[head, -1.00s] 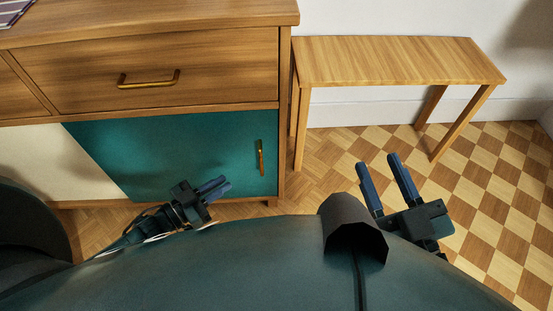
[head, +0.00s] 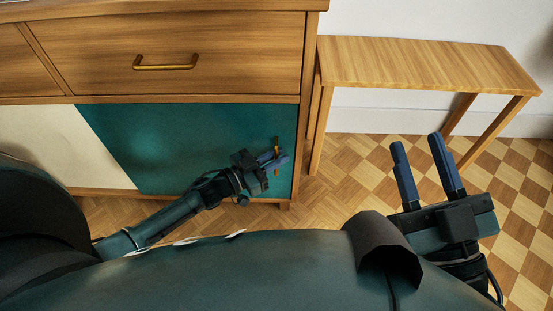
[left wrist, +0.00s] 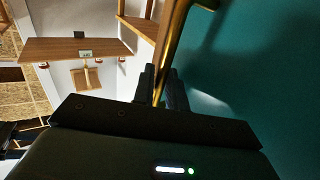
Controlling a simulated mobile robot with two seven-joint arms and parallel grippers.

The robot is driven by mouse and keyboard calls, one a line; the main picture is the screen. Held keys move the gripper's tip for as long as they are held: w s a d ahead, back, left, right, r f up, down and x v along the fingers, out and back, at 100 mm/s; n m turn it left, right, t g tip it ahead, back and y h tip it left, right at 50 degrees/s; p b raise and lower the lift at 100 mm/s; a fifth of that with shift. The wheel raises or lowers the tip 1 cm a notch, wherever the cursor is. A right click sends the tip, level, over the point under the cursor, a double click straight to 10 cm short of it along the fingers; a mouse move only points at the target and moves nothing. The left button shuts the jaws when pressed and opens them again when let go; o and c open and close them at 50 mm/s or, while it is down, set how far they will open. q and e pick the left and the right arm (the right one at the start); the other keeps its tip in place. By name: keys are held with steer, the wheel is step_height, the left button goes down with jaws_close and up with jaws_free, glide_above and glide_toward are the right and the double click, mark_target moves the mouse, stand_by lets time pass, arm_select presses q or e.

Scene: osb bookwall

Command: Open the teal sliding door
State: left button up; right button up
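The teal sliding door (head: 160,140) is the right-hand front panel under the drawers of a wooden cabinet. Its upright brass handle (head: 277,142) is near the door's right edge, partly hidden by my left gripper. My left gripper (head: 277,158) is at the handle. In the left wrist view the handle (left wrist: 176,40) runs down between its two dark fingers (left wrist: 162,85), which sit close on either side of it. The teal door (left wrist: 260,60) fills the right of that view. My right gripper (head: 418,145) is open and empty, above the floor at the right.
A cream panel (head: 50,140) adjoins the teal door on the left. Above is a drawer (head: 200,75) with a brass pull (head: 165,63). A small wooden table (head: 430,65) stands right of the cabinet by the wall. The checkered floor (head: 520,220) at the right is clear.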

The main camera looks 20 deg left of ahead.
arm_select(q)
steer(key=shift+c, duration=0.5)
arm_select(e)
steer(key=shift+r, duration=0.1)
arm_select(q)
jaws_close()
